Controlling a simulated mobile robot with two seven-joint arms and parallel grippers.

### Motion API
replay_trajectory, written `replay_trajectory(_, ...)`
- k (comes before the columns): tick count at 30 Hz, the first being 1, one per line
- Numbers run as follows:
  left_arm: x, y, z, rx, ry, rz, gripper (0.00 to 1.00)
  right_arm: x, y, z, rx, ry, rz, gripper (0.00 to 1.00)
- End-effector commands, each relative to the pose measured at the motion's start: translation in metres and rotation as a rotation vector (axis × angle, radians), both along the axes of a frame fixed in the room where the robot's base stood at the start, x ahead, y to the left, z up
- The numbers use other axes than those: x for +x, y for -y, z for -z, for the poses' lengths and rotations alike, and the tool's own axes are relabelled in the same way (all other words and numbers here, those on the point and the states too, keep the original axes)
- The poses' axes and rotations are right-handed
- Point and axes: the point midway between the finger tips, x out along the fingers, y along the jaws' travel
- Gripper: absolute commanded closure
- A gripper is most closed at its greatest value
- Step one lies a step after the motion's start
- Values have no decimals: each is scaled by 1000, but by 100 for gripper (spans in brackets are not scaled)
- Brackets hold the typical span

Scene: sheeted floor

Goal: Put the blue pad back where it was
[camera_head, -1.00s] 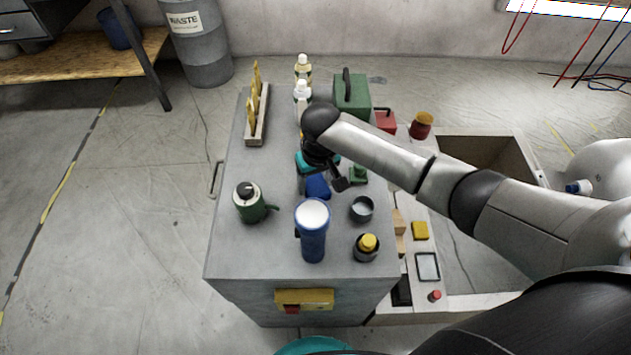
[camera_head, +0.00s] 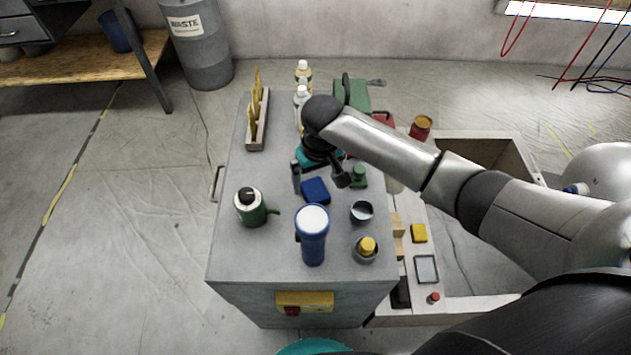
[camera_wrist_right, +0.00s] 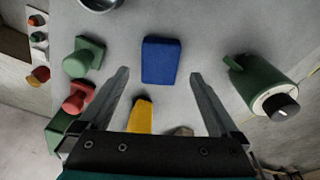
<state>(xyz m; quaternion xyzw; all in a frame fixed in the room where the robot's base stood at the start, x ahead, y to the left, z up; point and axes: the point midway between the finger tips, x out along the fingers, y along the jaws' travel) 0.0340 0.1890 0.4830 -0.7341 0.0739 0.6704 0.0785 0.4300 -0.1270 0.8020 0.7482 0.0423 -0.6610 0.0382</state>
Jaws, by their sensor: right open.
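The blue pad (camera_head: 315,191) lies flat on the grey cabinet top (camera_head: 262,262). It also shows in the right wrist view (camera_wrist_right: 161,60), just beyond and between the fingertips. My right gripper (camera_head: 318,179) is over the cabinet top at the pad's far side, fingers spread and empty. Its open fingers also show in the right wrist view (camera_wrist_right: 160,75), one on each side of the pad's near end, with no visible contact. My left gripper is not in view.
A green canister (camera_head: 250,207) stands left of the pad, a blue flashlight-like cylinder (camera_head: 312,240) in front. A dark cup (camera_head: 361,212) and green stamp (camera_head: 359,176) stand right. Bottles (camera_head: 302,92) and a wooden rack (camera_head: 257,130) are behind. Bare top lies left of the pad.

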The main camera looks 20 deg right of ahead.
Motion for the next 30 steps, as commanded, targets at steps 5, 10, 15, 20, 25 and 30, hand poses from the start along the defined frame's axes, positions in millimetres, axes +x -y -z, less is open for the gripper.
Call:
replay_trajectory(5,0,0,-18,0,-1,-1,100,-4,0,-45,1,2,0,2)
replay_trajectory(10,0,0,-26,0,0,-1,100,-8,1,-71,0,0,1,2)
replay_trajectory(15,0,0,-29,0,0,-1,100,-10,1,-82,0,-1,2,2)
replay_trajectory(20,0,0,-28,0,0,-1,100,-10,1,-83,0,-1,2,2)
replay_trajectory(25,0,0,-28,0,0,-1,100,-10,1,-82,0,-1,2,2)
replay_trajectory(30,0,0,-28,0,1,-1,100,-10,1,-82,0,-1,2,2)
